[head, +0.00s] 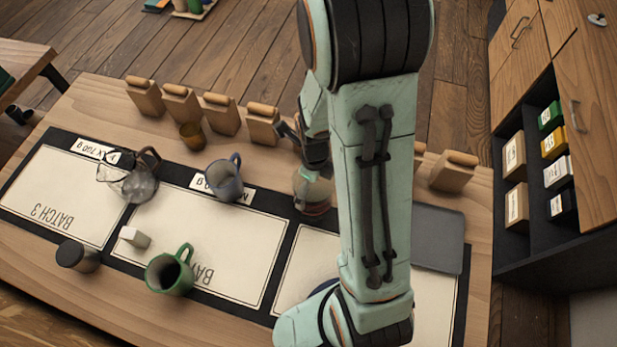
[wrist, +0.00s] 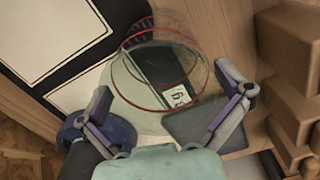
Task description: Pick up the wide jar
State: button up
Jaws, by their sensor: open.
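The wide jar is clear glass with thin red rings. In the head view the jar (head: 313,199) stands at the back of the bench, partly hidden by my arm. In the wrist view the jar (wrist: 158,68) is large and seen from above. My gripper (wrist: 164,84) is open, with one finger on either side of the jar's near part; I cannot tell whether they touch the glass. In the head view my gripper (head: 311,148) is just above and behind the jar, its fingertips mostly hidden.
Wooden blocks (head: 222,115) line the bench's back edge, close right in the wrist view (wrist: 290,110). A grey tray (head: 437,238) lies right of the jar. A blue-grey mug (head: 224,180), glass carafe (head: 140,184), green mug (head: 171,272) and dark canister (head: 78,257) stand left.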

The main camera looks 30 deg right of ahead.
jog(key=shift+f, duration=0.45)
jog(key=c, duration=0.9)
jog(key=shift+r, duration=0.1)
